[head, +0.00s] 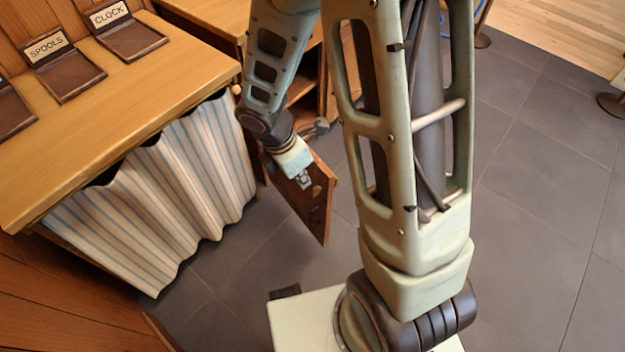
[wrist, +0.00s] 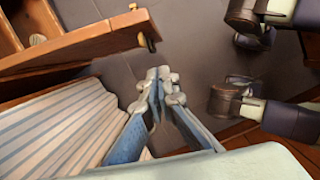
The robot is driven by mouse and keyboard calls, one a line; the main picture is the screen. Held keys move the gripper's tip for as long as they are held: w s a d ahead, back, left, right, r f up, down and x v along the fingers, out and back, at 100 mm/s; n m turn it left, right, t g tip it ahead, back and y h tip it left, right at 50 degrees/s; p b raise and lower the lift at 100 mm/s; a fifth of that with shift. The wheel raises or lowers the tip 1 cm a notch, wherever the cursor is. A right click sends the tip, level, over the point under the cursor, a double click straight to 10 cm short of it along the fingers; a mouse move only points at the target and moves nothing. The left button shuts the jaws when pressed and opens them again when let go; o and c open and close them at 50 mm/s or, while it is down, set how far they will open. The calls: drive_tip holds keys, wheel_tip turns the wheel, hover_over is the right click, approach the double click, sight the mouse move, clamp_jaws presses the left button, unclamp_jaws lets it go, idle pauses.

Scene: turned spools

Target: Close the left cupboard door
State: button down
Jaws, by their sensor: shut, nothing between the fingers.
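The left cupboard door (head: 318,209) is a wooden panel standing open, swung out from the cupboard (head: 305,84) into the floor space. In the wrist view the door (wrist: 75,48) crosses the upper left, with a dark fitting (wrist: 147,42) near its free end. My gripper (head: 303,181) is shut and empty, beside the door's face. In the wrist view my gripper's fingertips (wrist: 158,82) are just below the door's free end, on the curtain side, with a small gap seeming to show. My arm hides part of the cupboard and the door's hinge side.
A wooden counter (head: 130,90) with a striped curtain (head: 165,190) stands at left, close to my gripper; the curtain also shows in the wrist view (wrist: 55,125). Labelled stands (head: 62,68) sit on the counter.

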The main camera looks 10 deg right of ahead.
drive_tip(key=b, duration=0.4)
approach(323, 185)
drive_tip(key=s+a+f, duration=0.3)
drive_tip(key=s+f, duration=0.1)
drive_tip(key=f, duration=0.1)
drive_tip(key=d, duration=0.1)
drive_tip(key=w+d, duration=0.1)
drive_tip(key=d, duration=0.1)
drive_tip(key=shift+w+d, duration=0.1)
drive_tip(key=shift+w, duration=0.25)
drive_tip(key=shift+w+d+r, duration=0.1)
drive_tip(key=shift+w+d, duration=0.05)
drive_tip(key=shift+d, duration=0.3)
